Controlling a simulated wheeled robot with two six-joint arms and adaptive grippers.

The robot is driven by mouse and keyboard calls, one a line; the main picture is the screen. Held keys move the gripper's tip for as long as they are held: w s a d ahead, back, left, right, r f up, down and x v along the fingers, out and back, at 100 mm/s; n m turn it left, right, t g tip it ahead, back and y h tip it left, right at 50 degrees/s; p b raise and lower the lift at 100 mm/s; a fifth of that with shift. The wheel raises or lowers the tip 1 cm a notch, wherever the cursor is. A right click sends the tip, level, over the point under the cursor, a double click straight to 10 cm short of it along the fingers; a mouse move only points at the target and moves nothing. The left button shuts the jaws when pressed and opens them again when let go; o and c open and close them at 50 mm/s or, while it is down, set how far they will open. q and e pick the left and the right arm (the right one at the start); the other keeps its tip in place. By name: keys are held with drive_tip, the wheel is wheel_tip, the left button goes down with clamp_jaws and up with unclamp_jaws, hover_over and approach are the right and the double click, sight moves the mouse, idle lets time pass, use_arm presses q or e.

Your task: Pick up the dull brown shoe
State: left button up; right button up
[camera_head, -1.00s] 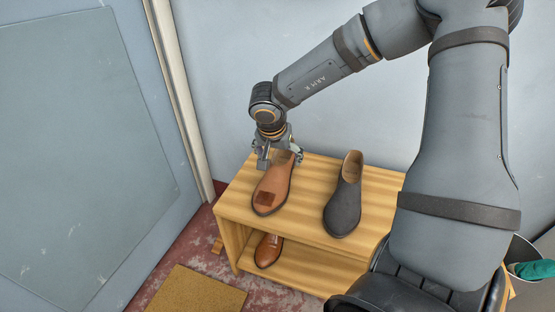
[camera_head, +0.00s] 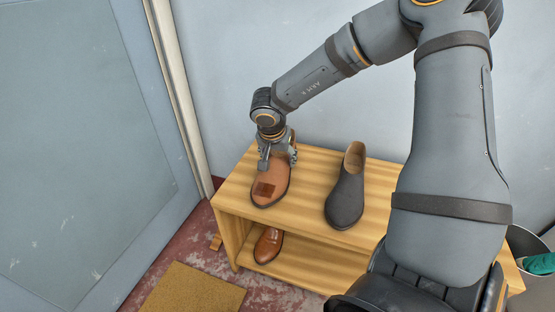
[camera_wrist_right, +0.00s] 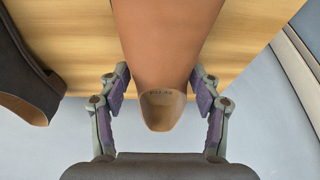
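A dull brown shoe (camera_head: 273,178) with a darker square patch near its toe lies on top of the wooden rack, toe toward the front. My right gripper (camera_head: 277,158) is over its heel end, with one finger on each side. In the right wrist view the shoe's open heel end (camera_wrist_right: 162,105) sits between the spread fingers of my gripper (camera_wrist_right: 161,85). Narrow gaps seem to show on both sides, so the fingers look open around it. A shinier brown shoe (camera_head: 268,245) stands on the lower shelf. My left gripper is not in view.
A dark grey shoe (camera_head: 346,190) stands right of the brown one on the wooden rack (camera_head: 305,222). The wall is close behind, and a door (camera_head: 80,130) is at left. A mat (camera_head: 192,290) lies on the floor. A bucket with something green (camera_head: 540,264) is at right.

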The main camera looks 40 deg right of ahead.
drive_tip(key=c, duration=0.7)
drive_tip(key=shift+r, duration=0.1)
